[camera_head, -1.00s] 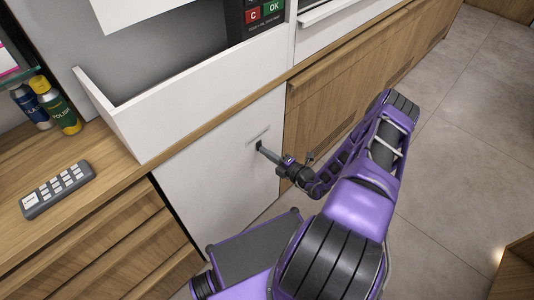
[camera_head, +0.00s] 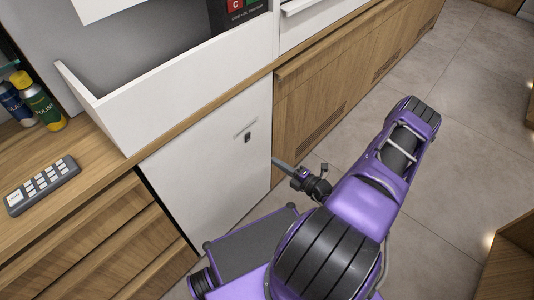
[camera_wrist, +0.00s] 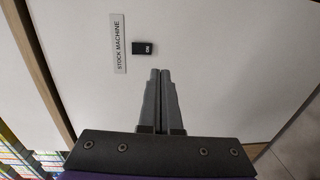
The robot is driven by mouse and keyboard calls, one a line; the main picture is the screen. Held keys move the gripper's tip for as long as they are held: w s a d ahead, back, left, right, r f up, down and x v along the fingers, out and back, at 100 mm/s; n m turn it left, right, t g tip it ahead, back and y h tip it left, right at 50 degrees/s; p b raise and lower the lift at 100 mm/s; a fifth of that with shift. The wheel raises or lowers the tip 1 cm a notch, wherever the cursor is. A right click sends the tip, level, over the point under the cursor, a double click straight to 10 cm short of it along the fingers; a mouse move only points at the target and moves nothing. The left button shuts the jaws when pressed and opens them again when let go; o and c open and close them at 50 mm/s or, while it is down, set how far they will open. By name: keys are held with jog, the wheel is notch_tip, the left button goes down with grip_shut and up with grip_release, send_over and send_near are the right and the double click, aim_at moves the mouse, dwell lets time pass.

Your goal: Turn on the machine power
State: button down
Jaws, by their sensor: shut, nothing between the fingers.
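The stock machine's white front panel (camera_head: 205,165) sits below the wooden counter edge. A small black power switch (camera_head: 248,137) is on this panel, under a thin label strip (camera_head: 245,128). In the wrist view the label (camera_wrist: 119,43) reads "STOCK MACHINE", and the black switch (camera_wrist: 145,47) beside it carries small light marks, too small to read surely. My gripper (camera_head: 276,162) is shut and empty, to the right of and below the switch, apart from it. In the wrist view its closed fingertips (camera_wrist: 160,73) point toward the panel close to the switch.
A white open-topped bin (camera_head: 165,105) is above the panel. Wooden drawers (camera_head: 110,240) are to the left, with a grey remote (camera_head: 42,185) and spray cans (camera_head: 40,100) on the counter. A wooden cabinet front (camera_head: 345,85) is to the right. The floor (camera_head: 470,130) at right is clear.

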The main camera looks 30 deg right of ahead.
jog(key=shift+f+v, duration=0.15)
jog(key=shift+v, duration=0.6)
jog(key=shift+f+v, duration=0.15)
jog(key=shift+v, duration=0.55)
